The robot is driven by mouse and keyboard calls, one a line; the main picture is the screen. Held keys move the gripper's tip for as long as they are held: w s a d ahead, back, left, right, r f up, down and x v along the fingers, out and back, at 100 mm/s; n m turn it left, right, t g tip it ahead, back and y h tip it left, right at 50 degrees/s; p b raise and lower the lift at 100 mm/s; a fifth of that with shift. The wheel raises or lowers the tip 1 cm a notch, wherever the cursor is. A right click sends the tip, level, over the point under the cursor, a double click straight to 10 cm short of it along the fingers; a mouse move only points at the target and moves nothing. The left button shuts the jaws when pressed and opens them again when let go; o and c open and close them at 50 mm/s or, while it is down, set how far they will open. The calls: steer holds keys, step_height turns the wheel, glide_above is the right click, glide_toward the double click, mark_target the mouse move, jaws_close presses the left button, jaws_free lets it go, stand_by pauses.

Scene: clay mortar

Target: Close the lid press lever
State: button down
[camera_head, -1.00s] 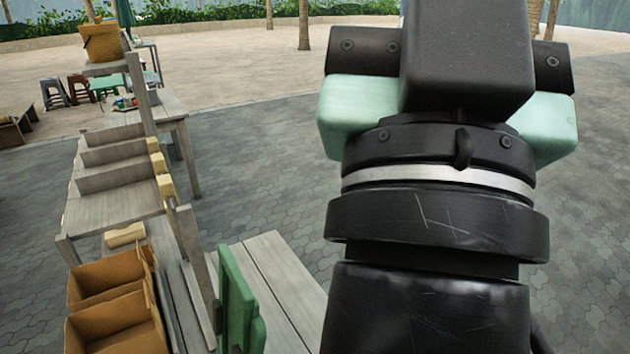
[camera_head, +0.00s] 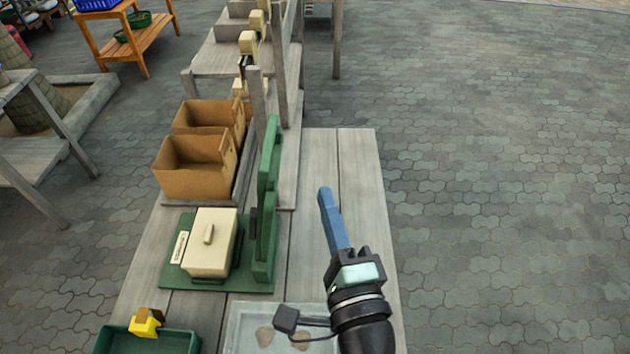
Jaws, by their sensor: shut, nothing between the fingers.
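The lid press has a flat green base (camera_head: 190,280) on the wooden table, with green upright parts (camera_head: 264,262) at its right side. A tall green bar (camera_head: 270,155) stands raised there and looks like the lever. A cream box with a lid and small handle (camera_head: 208,245) sits on the base. My gripper (camera_head: 326,195) is to the right of the press, over the bare table planks and apart from the green parts. Its long blue fingers are shut and empty, pointing away from me. The far side of the lever is hidden.
Two brown open boxes (camera_head: 195,165) stand behind the press, beside a wooden post (camera_head: 257,95). A green tray (camera_head: 125,340) with a yellow item and a clear shallow tray (camera_head: 240,320) lie in front. Planks right of the press are clear.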

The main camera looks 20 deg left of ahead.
mark_target(262, 197)
steer(key=w+a+r+p, duration=0.1)
steer(key=w+a+p, duration=0.3)
steer(key=w+a, duration=0.2)
steer(key=shift+w+a, duration=0.2)
steer(key=shift+a, duration=0.95)
steer(key=shift+a+r, duration=0.1)
steer(key=shift+r, duration=0.1)
